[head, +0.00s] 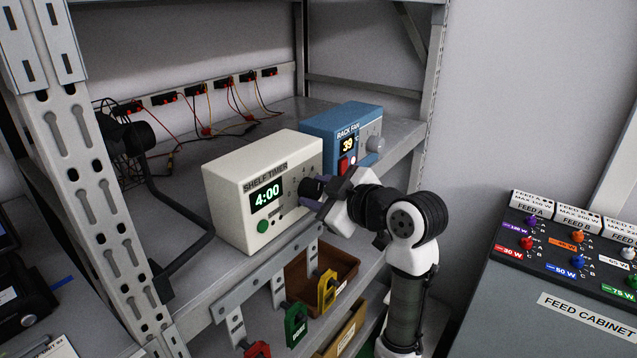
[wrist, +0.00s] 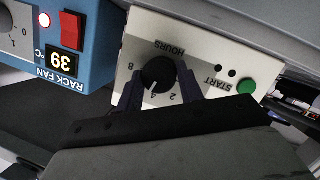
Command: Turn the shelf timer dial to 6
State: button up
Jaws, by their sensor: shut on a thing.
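The shelf timer (head: 225,193) is a cream box on the rack shelf, with a green display reading 4:00 and a green button. In the wrist view the timer (wrist: 205,45) appears upside down. Its black dial (wrist: 158,72) has a white pointer mark near the 4; 2 and 8 also show, while the 6 is hard to make out. My gripper (head: 318,193) is at the right of the timer's front. In the wrist view my gripper (wrist: 160,80) has one dark finger on each side of the dial and is shut on it.
A blue rack fan box (head: 345,125) showing 39, with a red switch and grey knob, stands close to the timer's right. Colored clips (head: 296,322) and a brown bin (head: 335,265) are below the shelf edge. A rack post (head: 95,180) stands left; the feed cabinet (head: 540,315) is right.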

jog(key=m+g+p, duration=0.2)
jog(key=m, duration=0.1)
jog(key=shift+w+r+m+y, duration=0.1)
jog(key=shift+m+y, duration=0.2)
jog(key=shift+y, duration=0.1)
jog(key=shift+p, duration=0.3)
jog(key=o, duration=1)
jog(key=shift+d, duration=0.1)
jog(key=b+v, duration=0.4)
jog(key=v, duration=0.9)
jog(key=shift+s+d, duration=0.2)
jog(key=shift+d, duration=0.1)
jog(key=shift+r, duration=0.1)
